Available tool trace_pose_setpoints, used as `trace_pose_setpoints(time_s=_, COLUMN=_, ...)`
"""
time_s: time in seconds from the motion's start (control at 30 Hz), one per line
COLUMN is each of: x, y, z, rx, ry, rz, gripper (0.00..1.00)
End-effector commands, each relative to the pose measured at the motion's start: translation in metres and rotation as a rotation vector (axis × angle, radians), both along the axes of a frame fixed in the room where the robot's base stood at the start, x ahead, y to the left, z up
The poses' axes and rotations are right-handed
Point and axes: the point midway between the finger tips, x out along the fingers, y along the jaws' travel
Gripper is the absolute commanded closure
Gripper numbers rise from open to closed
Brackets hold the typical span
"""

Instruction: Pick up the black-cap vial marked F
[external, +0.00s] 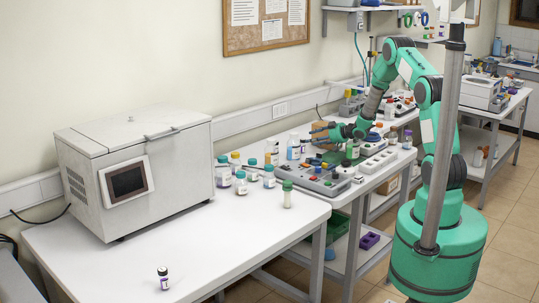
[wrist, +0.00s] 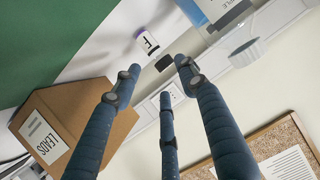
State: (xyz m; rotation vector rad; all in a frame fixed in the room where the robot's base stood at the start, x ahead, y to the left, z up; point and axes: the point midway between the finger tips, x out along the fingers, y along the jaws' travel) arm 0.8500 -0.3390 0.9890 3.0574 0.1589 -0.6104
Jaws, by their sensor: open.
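A vial marked F (wrist: 149,42) shows in the wrist view, with a white label and a black cap (wrist: 163,63). It lies just beyond my gripper (wrist: 160,75), whose blue-grey fingers are spread apart with nothing between them. The cap end is nearest the line between the fingertips, and I see no contact. In the external view my gripper (external: 327,136) is low over the back of the middle bench, pointing left. I cannot pick out the F vial there.
A cardboard box labelled LEADS (wrist: 72,128) is close beside my fingers. A blue-labelled bottle (wrist: 222,10) stands on the other side. The near table's front is mostly clear.

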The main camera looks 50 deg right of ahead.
Motion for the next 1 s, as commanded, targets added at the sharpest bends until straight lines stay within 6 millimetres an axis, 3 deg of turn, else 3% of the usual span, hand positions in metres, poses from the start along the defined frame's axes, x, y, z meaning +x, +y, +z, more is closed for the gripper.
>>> trace_pose_setpoints(time_s=0.1, x=0.0, y=0.0, z=-0.008, rx=0.001, ry=-0.001, rz=0.0, gripper=0.58)
trace_pose_setpoints(time_s=0.53, x=0.0, y=0.0, z=-0.011, rx=0.0, ry=-0.001, rz=0.0, gripper=0.58)
trace_pose_setpoints(time_s=0.7, x=0.001, y=0.0, z=-0.023, rx=-0.001, ry=-0.001, rz=0.0, gripper=0.58)
trace_pose_setpoints(time_s=1.0, x=0.036, y=0.004, z=-0.037, rx=0.0, ry=-0.001, rz=0.001, gripper=0.58)
